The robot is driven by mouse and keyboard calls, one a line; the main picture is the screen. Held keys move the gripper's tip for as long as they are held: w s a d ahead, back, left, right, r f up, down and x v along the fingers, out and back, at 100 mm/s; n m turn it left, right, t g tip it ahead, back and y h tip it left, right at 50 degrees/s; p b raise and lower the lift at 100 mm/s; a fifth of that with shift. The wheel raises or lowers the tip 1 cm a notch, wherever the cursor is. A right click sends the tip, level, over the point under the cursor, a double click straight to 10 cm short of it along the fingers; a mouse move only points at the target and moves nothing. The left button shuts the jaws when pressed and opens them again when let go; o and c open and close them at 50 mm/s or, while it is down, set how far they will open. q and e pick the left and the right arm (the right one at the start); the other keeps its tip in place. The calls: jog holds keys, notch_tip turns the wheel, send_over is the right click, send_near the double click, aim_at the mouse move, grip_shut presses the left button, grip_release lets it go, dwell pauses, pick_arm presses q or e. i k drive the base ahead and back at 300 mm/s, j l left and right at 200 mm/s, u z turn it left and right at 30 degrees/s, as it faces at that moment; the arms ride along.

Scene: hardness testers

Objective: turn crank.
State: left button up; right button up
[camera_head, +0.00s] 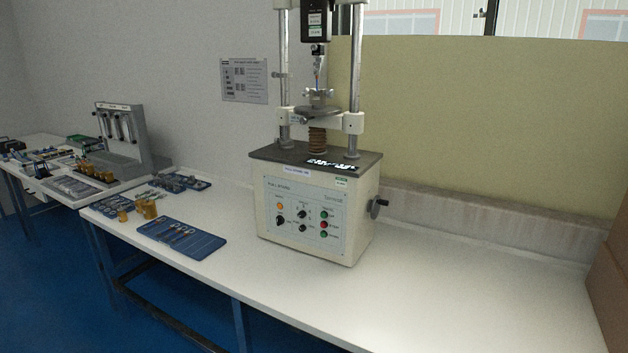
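A small dark crank (378,207) with a handle sticks out from the right side of the tester's base. The tester (318,200) is a cream box with a grey top plate, two steel columns and a front panel of knobs and buttons. It stands on the white table. Neither of my grippers shows in the head view, and nothing touches the crank.
The white table (450,290) is clear to the right and in front of the tester. A blue tray of small parts (182,240) and brass pieces (147,208) lie to the left. A brown box-like edge (608,270) stands at the far right. A wall and ledge run behind.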

aim_at(375, 207)
jog(key=i+l, duration=0.1)
jog(key=i, duration=1.15)
jog(key=l+z, duration=0.05)
